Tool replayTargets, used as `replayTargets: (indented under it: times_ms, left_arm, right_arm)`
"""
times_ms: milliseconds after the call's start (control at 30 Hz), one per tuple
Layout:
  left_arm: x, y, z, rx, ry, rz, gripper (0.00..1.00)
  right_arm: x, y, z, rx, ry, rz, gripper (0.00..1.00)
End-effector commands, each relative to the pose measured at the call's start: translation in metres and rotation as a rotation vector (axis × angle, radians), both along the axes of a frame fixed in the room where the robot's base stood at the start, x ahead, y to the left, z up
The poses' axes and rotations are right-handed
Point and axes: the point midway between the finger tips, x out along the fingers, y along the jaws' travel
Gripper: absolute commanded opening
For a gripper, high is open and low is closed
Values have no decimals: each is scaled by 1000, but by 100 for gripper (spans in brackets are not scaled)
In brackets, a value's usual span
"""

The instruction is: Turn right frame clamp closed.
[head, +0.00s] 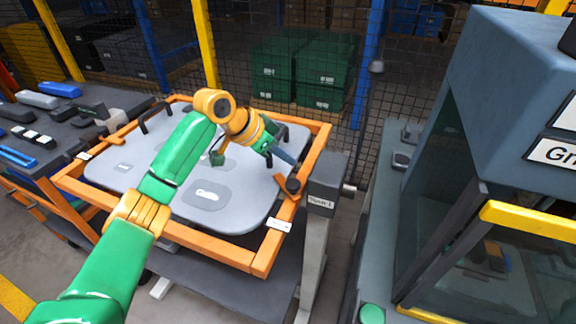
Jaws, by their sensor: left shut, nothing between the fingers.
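The right frame clamp (291,186) is a dark round knob with an orange piece, on the right side of the orange frame (262,256). The frame holds a grey door panel (240,222) with black handles. My left gripper (290,160) is shut and empty, just above and behind the clamp in the picture. I cannot tell whether its fingertips touch the clamp. Its green and orange arm crosses the panel and hides part of it. My right gripper is not in view.
A grey post (322,190) with a label stands right beside the clamp. A large blue-grey machine (480,110) fills the right side. A parts table (65,135) stands at the left. Green crates (298,75) sit behind the mesh fence at the back.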

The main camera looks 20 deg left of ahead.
Motion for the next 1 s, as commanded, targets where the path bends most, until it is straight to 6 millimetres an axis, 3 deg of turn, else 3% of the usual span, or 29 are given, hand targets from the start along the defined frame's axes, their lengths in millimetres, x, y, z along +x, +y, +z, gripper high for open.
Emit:
replayTargets:
  times_ms: [367, 600, 1000]
  left_arm:
    - [36, -31, -58, -3, 3, 0, 0]
    - [12, -9, -56, 1, -2, 3, 0]
    - [5, -5, -58, -2, -1, 2, 0]
  right_arm:
    - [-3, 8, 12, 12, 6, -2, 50]
    - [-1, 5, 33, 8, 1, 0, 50]
    - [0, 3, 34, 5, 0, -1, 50]
